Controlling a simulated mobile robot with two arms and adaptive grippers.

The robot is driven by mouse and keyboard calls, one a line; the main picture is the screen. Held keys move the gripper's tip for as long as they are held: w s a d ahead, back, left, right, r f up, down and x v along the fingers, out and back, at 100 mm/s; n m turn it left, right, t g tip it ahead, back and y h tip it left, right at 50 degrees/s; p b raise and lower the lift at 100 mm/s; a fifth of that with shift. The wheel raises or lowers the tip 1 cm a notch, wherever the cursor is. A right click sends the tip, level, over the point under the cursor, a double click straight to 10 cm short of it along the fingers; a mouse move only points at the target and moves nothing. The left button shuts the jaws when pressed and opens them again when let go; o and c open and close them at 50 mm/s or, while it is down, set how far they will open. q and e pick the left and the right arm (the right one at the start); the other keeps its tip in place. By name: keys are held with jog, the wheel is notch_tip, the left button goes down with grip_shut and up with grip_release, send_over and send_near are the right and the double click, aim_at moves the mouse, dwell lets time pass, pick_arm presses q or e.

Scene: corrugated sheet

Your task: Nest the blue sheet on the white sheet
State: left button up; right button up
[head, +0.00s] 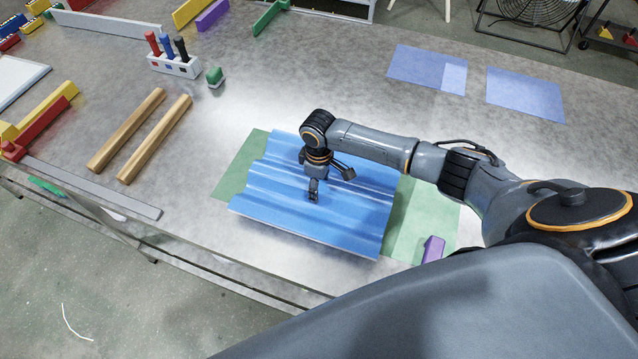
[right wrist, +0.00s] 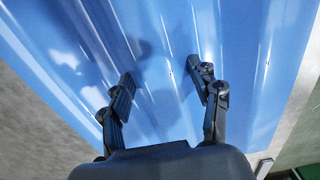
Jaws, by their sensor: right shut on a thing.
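The blue corrugated sheet (head: 330,222) lies over a green mat (head: 232,178) near the table's front edge. It fills most of the right wrist view (right wrist: 165,125), where its ridges run away from me. My right gripper (head: 329,183) is over the middle of the sheet, pointing down. Its two fingers (right wrist: 163,84) straddle a ridge and are shut on it. I cannot make out the white sheet; a thin pale line shows along the blue sheet's front edge, and what lies underneath is hidden. My left gripper is not in view.
Two wooden bars (head: 127,130) lie to the left. A purple block (head: 433,249) is at the mat's right front. Two blue mats (head: 525,95) lie at the back right. A white holder (head: 174,66) with coloured handles stands behind. Table between is clear.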

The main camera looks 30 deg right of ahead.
jog(key=o, duration=1.8)
jog(key=shift+r, duration=0.1)
notch_tip(320, 180, up, 12)
jog(key=shift+f, duration=0.1)
